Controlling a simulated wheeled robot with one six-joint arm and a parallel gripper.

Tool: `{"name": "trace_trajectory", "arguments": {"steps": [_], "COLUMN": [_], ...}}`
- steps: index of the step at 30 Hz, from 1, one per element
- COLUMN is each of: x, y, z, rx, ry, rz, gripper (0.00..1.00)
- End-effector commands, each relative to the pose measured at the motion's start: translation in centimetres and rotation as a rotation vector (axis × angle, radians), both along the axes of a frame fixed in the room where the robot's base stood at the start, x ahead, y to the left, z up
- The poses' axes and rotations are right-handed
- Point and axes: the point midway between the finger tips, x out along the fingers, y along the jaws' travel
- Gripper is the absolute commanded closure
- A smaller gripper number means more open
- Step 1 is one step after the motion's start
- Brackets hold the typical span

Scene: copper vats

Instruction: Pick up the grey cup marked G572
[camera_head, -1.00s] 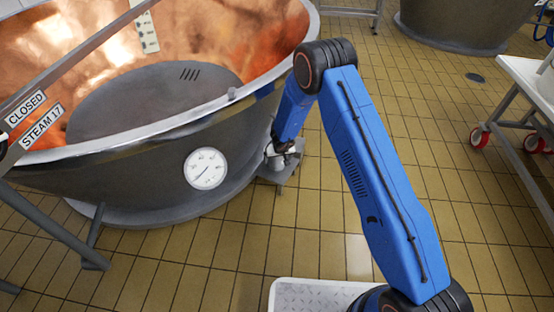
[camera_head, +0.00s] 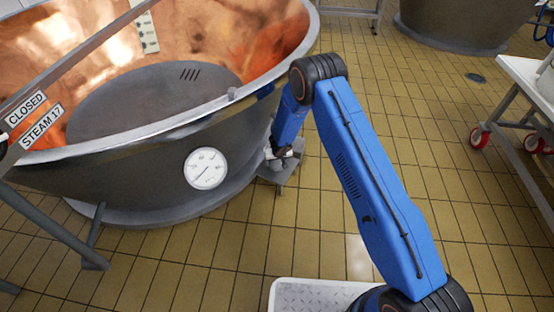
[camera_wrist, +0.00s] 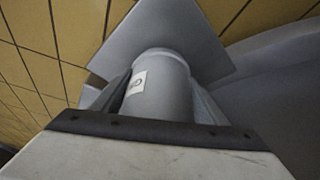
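The grey cup (camera_wrist: 160,88) stands upright on a grey plate in the wrist view. A white label with a "G" shows on its left side; the rest of the marking is turned away or too blurred to read. My gripper (camera_wrist: 161,82) has one finger on each side of the cup. The fingers look open, with narrow gaps beside the cup; contact is hard to judge. In the head view, my gripper (camera_head: 282,152) is low by the vat's right side, and the cup is mostly hidden there.
The grey plate (camera_wrist: 213,58) is a small shelf beside the large copper vat (camera_head: 240,135), whose wall is close to my gripper. A round gauge (camera_head: 206,168) is on the vat. A white table (camera_head: 530,80) on red wheels stands at right. The tiled floor between is clear.

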Motion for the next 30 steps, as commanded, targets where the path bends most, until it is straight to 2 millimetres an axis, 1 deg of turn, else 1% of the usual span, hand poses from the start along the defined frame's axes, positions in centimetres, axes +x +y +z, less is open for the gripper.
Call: {"name": "trace_trajectory", "arguments": {"steps": [1, 4, 6, 14, 22, 30], "x": [0.00, 0.00, 0.05, 0.05, 0.08, 0.11], "y": [0.00, 0.00, 0.02, 0.02, 0.04, -0.95], "z": [0.01, 0.01, 0.09, 0.15, 0.78, 0.74], "rx": [0.000, 0.000, 0.000, 0.000, 0.001, 0.000], "ry": [0.000, 0.000, -0.001, -0.001, -0.002, -0.003], "rz": [0.000, 0.000, 0.000, 0.000, -0.001, 0.001], "gripper": [0.46, 0.70, 0.81, 0.81, 0.81, 0.81]}}
